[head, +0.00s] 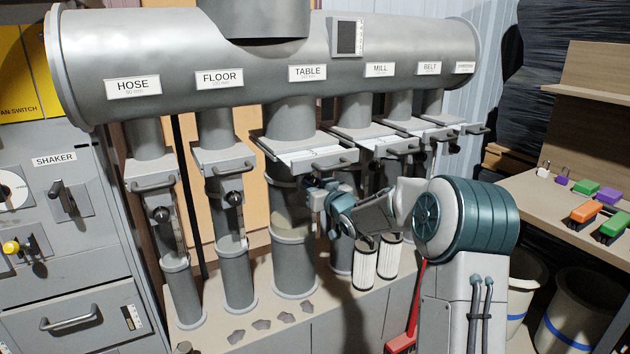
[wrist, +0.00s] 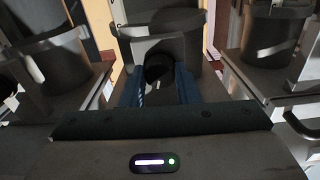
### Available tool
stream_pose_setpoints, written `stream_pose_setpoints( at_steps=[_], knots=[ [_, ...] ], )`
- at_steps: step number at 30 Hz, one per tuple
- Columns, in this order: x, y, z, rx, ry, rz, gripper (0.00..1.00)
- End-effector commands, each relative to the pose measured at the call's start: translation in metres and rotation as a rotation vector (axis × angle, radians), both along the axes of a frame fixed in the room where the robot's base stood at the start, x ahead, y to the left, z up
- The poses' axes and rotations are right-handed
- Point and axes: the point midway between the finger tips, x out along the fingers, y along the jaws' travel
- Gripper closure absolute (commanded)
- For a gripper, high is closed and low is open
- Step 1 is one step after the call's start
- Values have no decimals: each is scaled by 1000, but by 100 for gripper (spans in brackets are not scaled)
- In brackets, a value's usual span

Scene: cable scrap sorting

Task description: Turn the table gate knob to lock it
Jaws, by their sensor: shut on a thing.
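The table gate (head: 318,158) is the grey slide plate with a front handle under the TABLE label (head: 307,73). It sits on the vertical duct below the big manifold. My gripper (head: 318,190) is at the front of this duct, just below the gate handle. In the wrist view the blue fingers of my gripper (wrist: 160,90) are closed on both sides of the dark round table gate knob (wrist: 159,68). In the head view the knob is mostly hidden behind my gripper. I cannot tell the knob's turn angle.
The hose knob (head: 161,214) and floor knob (head: 234,198) stick out on the ducts to the left. The mill gate (head: 385,145) and belt gate lie close on the right. White filter cartridges (head: 366,262) stand below my arm. A workbench (head: 560,200) is at the far right.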

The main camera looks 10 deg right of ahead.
Motion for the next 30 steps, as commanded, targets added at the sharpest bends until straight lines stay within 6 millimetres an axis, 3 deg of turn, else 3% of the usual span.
stream_pose_setpoints(
  at_steps=[30],
  knots=[
    [0, -2, 0, 913, 299, -2, 95]
  ],
)
